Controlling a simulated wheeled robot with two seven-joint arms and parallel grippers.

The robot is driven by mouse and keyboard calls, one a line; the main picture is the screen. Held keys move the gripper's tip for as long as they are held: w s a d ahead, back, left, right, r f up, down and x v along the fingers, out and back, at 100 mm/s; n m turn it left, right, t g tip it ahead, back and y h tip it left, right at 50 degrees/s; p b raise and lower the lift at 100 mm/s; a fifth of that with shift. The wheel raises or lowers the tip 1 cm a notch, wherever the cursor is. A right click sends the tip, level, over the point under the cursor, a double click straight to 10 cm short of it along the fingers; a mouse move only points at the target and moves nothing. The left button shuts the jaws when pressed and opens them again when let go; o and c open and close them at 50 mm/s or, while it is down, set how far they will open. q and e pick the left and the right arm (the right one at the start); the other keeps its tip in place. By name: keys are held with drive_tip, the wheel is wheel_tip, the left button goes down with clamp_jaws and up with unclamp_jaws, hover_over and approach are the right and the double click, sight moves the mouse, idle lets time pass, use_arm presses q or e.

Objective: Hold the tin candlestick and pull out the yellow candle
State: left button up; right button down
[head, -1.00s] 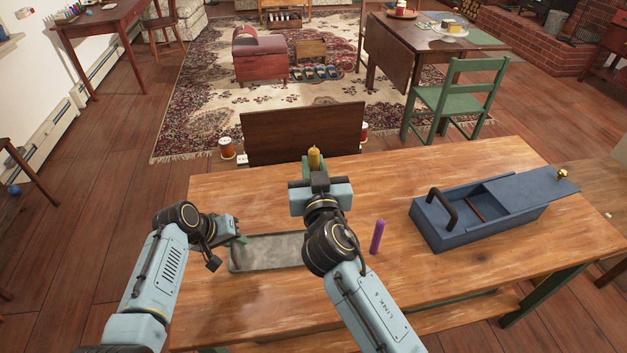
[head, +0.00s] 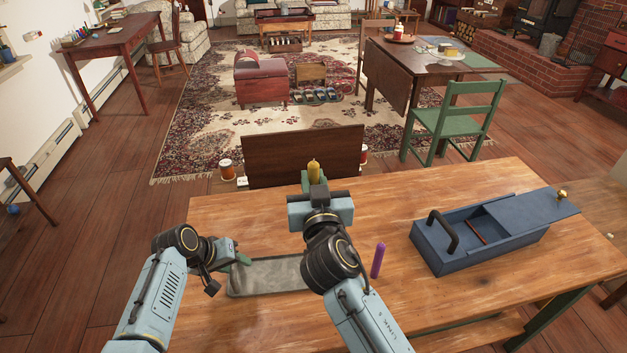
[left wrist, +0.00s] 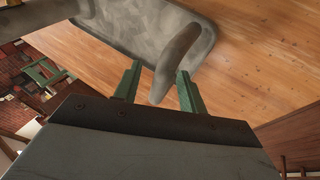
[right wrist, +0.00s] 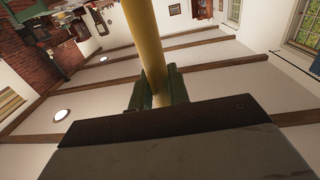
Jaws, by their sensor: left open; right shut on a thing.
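The tin candlestick (head: 265,278) is a grey, tray-like piece on the wooden table, partly hidden behind my right arm. Its handle (left wrist: 177,60) shows in the left wrist view, reaching between the open green fingers of my left gripper (left wrist: 158,88). In the head view my left gripper (head: 240,259) is at the candlestick's left end. My right gripper (right wrist: 158,88) is shut on the yellow candle (right wrist: 145,35). In the head view the yellow candle (head: 313,170) is upright in my right gripper (head: 314,183), above the table's far edge and away from the candlestick.
A blue box (head: 440,258) with a dark handle and a partly slid lid (head: 530,210) is on the right. Bare table (head: 400,200) lies between the yellow candle and the box.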

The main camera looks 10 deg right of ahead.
use_arm(q)
drive_tip(key=shift+a+r, duration=0.1)
drive_tip(key=shift+r, duration=0.05)
drive_tip(key=v, duration=1.1)
drive_tip(key=shift+s+a+r, duration=0.15)
drive_tip(key=shift+s+r, duration=0.05)
drive_tip(key=shift+r, duration=0.05)
